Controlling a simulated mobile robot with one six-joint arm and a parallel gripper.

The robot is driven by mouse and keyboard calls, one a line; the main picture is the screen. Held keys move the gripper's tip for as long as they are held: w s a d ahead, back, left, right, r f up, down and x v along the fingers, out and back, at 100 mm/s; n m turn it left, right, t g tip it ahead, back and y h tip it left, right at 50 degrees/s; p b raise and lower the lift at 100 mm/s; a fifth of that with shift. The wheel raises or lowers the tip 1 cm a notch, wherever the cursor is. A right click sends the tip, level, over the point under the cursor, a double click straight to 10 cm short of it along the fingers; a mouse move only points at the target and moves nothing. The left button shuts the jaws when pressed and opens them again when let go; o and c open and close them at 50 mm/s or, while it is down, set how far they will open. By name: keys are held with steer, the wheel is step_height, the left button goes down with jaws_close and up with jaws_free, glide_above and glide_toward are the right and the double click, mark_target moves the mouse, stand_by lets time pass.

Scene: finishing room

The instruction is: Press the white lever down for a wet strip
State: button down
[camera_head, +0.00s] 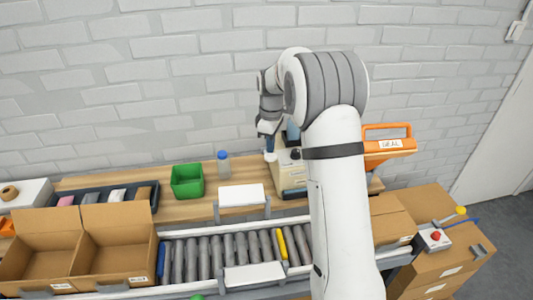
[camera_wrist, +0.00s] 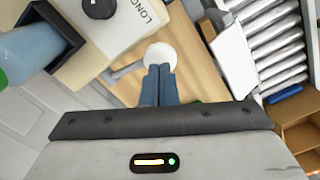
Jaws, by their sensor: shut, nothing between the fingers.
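The white lever ends in a round white knob, seen in the wrist view (camera_wrist: 160,53) on a grey arm that comes from the beige dispenser (camera_wrist: 85,68). In the head view the knob (camera_head: 270,157) shows small at the dispenser's left side, and the dispenser (camera_head: 291,176) stands on the wooden bench, partly hidden by my arm. My gripper (camera_wrist: 159,69) has its blue fingers together and empty, with the tips overlapping the knob's near edge in the wrist view. In the head view my gripper (camera_head: 269,148) points down just above the knob. I cannot tell whether they touch.
A bottle in a black holder (camera_wrist: 60,38) and a black dial (camera_wrist: 99,7) are on the dispenser. A green bin (camera_head: 187,181) and a blue-capped bottle (camera_head: 223,166) stand to its left. A roller conveyor (camera_head: 205,256) with open cartons (camera_head: 118,240) runs in front.

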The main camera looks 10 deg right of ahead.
mark_target(271, 155)
steer(key=shift+f, duration=0.25)
steer(key=shift+f+b, duration=0.65)
steer(key=shift+f, duration=0.2)
steer(key=shift+s+f+b, duration=0.1)
steer(key=shift+f+b, duration=0.25)
steer(key=shift+f, duration=0.1)
